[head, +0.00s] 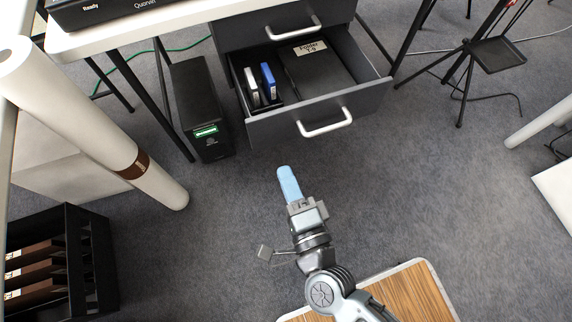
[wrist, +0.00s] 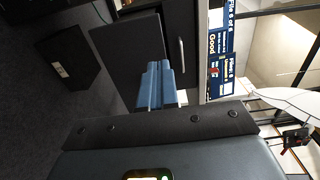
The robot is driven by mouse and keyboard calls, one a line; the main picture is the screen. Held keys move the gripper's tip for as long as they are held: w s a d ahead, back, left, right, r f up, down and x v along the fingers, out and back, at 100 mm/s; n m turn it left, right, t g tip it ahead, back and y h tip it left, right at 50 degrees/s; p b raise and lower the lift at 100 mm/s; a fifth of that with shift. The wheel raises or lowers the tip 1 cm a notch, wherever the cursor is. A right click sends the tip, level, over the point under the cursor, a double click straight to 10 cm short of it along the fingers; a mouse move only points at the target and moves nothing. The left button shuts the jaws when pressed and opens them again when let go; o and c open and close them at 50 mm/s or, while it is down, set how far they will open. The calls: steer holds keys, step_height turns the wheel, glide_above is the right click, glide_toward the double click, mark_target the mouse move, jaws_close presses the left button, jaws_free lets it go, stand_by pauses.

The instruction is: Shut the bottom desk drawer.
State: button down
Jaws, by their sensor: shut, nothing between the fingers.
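The bottom desk drawer (head: 318,112) is pulled out from the desk in the head view. It has a dark grey front and a silver bar handle (head: 324,122). Inside lie a dark box with a white label (head: 311,48), and a white and a blue upright item (head: 268,82). My gripper (head: 286,172) is shut and empty, with blue fingers. It is in front of the drawer, apart from it, a little below and left of the handle in the picture. In the wrist view, my gripper (wrist: 155,72) points toward dark drawer fronts, one with a silver handle (wrist: 181,56).
A black computer tower (head: 201,108) stands left of the drawer. A long white roll (head: 90,125) leans at the left above a black crate (head: 62,262) of files. A black stand (head: 497,54) is at the right. The carpet before the drawer is clear.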

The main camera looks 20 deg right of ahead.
mark_target(263, 120)
steer(key=w, duration=1.2)
steer(key=w, duration=1.7)
steer(key=shift+w+b, duration=0.3)
